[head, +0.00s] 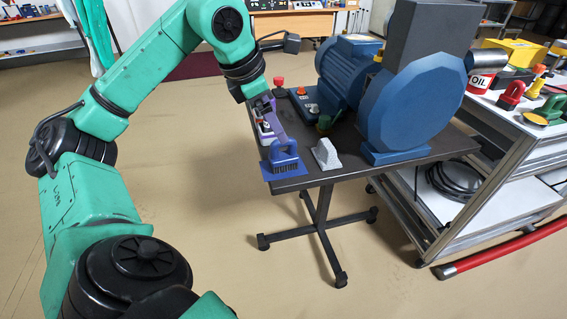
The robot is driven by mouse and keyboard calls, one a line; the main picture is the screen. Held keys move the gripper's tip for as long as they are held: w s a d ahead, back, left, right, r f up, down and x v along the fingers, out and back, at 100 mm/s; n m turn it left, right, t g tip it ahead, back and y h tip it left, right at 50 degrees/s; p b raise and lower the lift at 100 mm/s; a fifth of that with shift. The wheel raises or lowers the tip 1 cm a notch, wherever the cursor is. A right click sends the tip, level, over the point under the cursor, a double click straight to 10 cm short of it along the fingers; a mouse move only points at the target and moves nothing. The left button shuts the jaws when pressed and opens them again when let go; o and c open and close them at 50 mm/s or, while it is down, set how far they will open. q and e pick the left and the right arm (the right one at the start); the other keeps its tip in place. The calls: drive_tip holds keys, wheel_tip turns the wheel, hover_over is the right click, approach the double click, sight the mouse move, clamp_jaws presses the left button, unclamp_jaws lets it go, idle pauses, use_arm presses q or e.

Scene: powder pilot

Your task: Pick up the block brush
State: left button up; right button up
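The block brush (285,158) is blue with an arched handle and dark bristles below. It stands on a blue mat (268,172) at the near left corner of a dark table. My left arm comes in from the left, and its purple gripper (271,128) hangs over the table's left edge, just behind the brush. I cannot tell whether its fingers touch the handle or how far apart they are. My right gripper is not in view.
A grey-white block-shaped item (327,154) stands right of the brush on the table (350,172). A large blue machine (408,110) fills the table's right and back. A red button (279,83) sits behind the gripper. A cart (470,190) stands right. Floor on the left is clear.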

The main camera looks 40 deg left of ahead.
sight(294, 137)
use_arm(q)
drive_tip(key=b+x, duration=0.1)
drive_tip(key=x, duration=0.7)
drive_tip(key=shift+f, duration=0.35)
drive_tip(key=x, duration=0.4)
drive_tip(key=shift+r, duration=0.1)
drive_tip(key=c, duration=1.4)
clamp_jaws()
drive_tip(key=shift+r, duration=0.2)
wheel_tip(294, 137, up, 5)
drive_tip(key=shift+f+p, duration=0.1)
drive_tip(key=shift+p, duration=0.8)
wheel_tip(294, 137, up, 15)
drive_tip(key=p, duration=0.5)
drive_tip(key=shift+p, duration=0.3)
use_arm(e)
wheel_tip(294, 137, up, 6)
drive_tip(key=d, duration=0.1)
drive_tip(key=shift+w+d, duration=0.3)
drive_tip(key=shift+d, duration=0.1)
